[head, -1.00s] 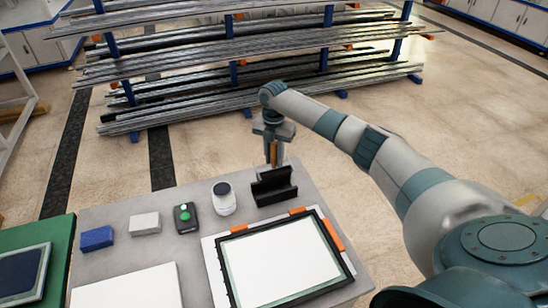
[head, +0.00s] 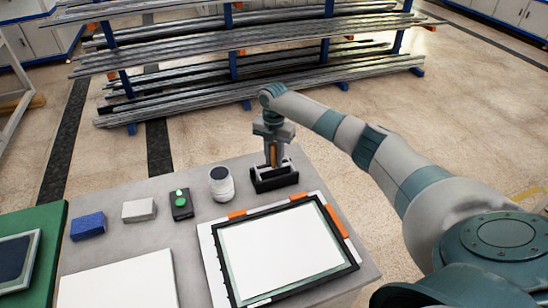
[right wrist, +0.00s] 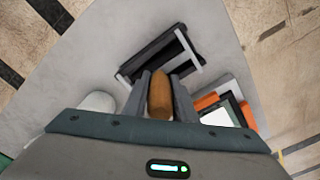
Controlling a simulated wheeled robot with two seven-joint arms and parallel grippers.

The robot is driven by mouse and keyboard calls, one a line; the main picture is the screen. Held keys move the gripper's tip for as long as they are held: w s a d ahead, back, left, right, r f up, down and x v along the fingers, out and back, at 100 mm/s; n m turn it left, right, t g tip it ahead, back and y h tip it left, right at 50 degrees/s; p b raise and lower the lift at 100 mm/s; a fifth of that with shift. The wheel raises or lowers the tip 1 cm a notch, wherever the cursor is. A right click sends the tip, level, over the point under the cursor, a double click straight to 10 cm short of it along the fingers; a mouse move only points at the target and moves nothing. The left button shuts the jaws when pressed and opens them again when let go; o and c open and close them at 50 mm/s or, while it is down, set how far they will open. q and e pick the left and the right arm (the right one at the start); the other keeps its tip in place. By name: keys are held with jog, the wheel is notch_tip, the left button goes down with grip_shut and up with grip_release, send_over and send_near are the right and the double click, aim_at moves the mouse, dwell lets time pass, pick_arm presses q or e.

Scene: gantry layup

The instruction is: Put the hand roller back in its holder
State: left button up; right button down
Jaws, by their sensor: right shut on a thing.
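The black holder (head: 262,186) stands at the back right of the grey table, beside the white jar. My right gripper (head: 273,162) points down right over it, shut on the hand roller's orange-brown handle (right wrist: 159,97). In the right wrist view the handle sits between the two grey fingers (right wrist: 158,92). Pale metal bars show at the holder (right wrist: 152,58), one along its right side (right wrist: 188,47); I cannot tell whether they belong to the roller. The roller's lower end is mostly hidden, and I cannot tell whether it touches the holder. My left gripper is not in view.
The white jar (head: 221,186) stands close left of the holder. A black box with a green button (head: 181,205), a white block (head: 139,210) and a blue block (head: 88,226) stand farther left. A black-framed panel with orange pieces (head: 285,250) lies in front.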

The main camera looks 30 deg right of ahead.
jog(key=shift+f+b, duration=0.35)
jog(key=shift+f, duration=0.3)
dwell(0.6)
jog(key=c, duration=1.4)
grip_release()
jog(key=shift+r, duration=0.1)
jog(key=r+b, duration=0.1)
jog(key=r, duration=0.4)
jog(key=r+b, duration=0.2)
jog(key=r, duration=0.3)
jog(key=r+b, duration=0.1)
jog(key=r, duration=0.4)
jog(key=shift+w+d+r, duration=0.1)
jog(key=shift+w+r, duration=0.15)
jog(key=shift+r+b, duration=0.4)
jog(key=shift+r, duration=0.5)
